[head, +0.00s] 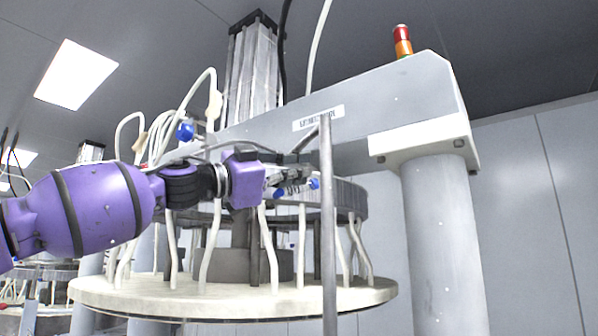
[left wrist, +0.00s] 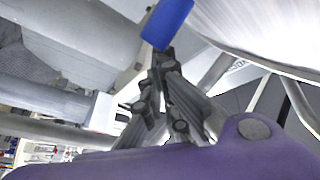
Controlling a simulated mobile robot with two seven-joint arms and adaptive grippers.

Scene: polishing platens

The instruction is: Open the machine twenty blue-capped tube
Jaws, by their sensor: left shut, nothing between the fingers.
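My left arm comes in from the left, and its gripper (head: 292,187) is at the polishing machine, beside the dark upper disc. A blue cap (head: 314,183) shows right at the fingertips in the head view. In the left wrist view the blue cap (left wrist: 167,23) is a cylinder just beyond the fingertips of the gripper (left wrist: 161,58). The fingers are together with nothing between them. Whether they touch the cap I cannot tell. Another blue cap (head: 185,131) is at the upper left, among pale tubes. My right gripper is not in view.
A thin grey upright pole (head: 328,240) stands close to the gripper. The round pale platen (head: 230,298) is below, with several white tubes rising from it. A thick grey column (head: 445,240) and overhead beam (head: 385,105) bound the right and top.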

